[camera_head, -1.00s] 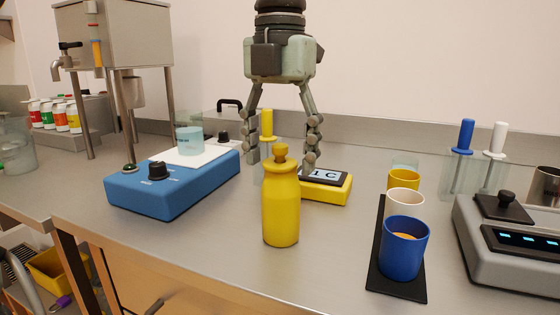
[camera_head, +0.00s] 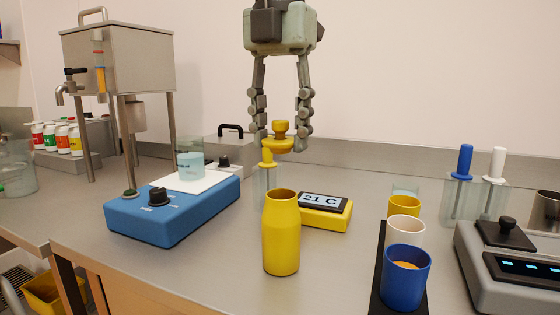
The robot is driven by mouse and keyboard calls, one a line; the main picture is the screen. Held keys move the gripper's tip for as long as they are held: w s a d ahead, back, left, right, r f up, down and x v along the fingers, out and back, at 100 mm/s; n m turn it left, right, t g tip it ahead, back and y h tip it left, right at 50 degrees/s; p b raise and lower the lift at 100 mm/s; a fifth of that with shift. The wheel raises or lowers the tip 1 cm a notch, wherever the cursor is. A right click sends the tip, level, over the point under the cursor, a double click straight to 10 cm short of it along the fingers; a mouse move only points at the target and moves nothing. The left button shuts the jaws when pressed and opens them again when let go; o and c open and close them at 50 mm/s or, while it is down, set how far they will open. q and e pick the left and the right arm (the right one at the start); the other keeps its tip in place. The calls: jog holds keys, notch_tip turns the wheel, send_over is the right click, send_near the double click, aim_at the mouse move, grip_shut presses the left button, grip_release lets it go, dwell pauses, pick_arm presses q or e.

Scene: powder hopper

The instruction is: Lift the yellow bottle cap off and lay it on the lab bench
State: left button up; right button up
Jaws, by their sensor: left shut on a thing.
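The yellow bottle (camera_head: 281,238) stands upright and uncapped on the steel lab bench (camera_head: 200,268), its round mouth showing. The yellow bottle cap (camera_head: 280,143), a disc with a knob on top, is in the air above and behind the bottle's mouth. My left gripper (camera_head: 279,142) points down from the top of the view and is shut on the cap, one finger at each side. The cap is clear of the bottle. My right gripper is not in view.
A yellow thermometer box (camera_head: 325,216) and a glass cylinder with a yellow-topped rod (camera_head: 265,185) stand close behind the bottle. A blue stirrer (camera_head: 175,213) is at left. Cups on a black tray (camera_head: 378,290) and a grey scale (camera_head: 505,262) are at right. Bench between bottle and stirrer is clear.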

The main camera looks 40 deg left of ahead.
aim_at(280, 120)
pick_arm(q)
notch_tip(280, 120, up, 2)
jog(key=shift+r, duration=0.2)
jog(key=shift+r+p, duration=0.35)
jog(key=shift+r, duration=0.05)
jog(key=shift+r+p, duration=0.6)
jog(key=shift+r, duration=0.85)
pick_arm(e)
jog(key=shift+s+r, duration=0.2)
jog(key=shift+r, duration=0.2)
pick_arm(q)
jog(key=shift+f, duration=0.1)
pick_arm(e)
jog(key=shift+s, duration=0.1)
